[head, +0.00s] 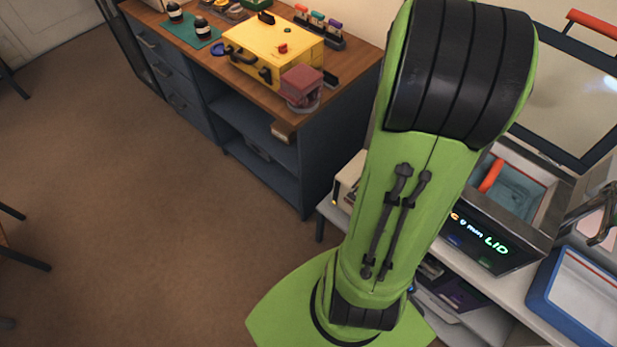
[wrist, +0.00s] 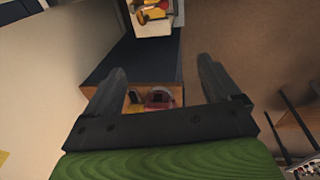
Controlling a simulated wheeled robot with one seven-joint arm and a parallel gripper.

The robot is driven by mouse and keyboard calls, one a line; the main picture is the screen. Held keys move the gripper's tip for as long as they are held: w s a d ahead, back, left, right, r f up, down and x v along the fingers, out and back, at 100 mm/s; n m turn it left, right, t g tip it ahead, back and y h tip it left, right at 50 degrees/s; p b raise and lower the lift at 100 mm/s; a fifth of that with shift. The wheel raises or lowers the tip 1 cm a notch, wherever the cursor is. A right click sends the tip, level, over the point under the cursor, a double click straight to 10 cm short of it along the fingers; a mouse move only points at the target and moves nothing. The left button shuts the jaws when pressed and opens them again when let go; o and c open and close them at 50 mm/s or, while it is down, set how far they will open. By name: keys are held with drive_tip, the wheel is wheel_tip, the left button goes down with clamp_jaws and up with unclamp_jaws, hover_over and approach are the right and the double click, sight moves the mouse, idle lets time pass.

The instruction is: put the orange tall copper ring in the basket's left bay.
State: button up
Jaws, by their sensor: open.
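I cannot make out the orange tall copper ring in either view. I also cannot make out a basket with separate bays for certain. An open metal bath (head: 520,190) stands at the right in the head view, with an orange handle-like piece (head: 491,175) at its left side; my arm covers part of it. My gripper (wrist: 160,78) shows in the wrist view with its two dark fingers wide apart and nothing between them. It is not visible in the head view, where my green arm fills the middle.
A wooden-topped bench (head: 350,58) at the back holds a yellow case (head: 270,48), a reddish block (head: 301,84) and a green mat (head: 190,32). A lit display reading LID (head: 494,244) fronts the bath. A blue-rimmed tray (head: 545,288) sits at lower right.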

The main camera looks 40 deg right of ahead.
drive_tip(key=w+a+r+t, duration=0.1)
drive_tip(key=w+a+r, duration=0.15)
drive_tip(key=a, duration=0.75)
drive_tip(key=s+a+m+t, duration=0.1)
drive_tip(key=s+a, duration=0.3)
drive_tip(key=a, duration=0.5)
drive_tip(key=s+a+m+t+y, duration=0.1)
drive_tip(key=s+a+m+t, duration=0.1)
drive_tip(key=s+a, duration=0.3)
drive_tip(key=a, duration=0.4)
drive_tip(key=shift+s+a+f+y, duration=0.2)
drive_tip(key=shift+a+y, duration=0.1)
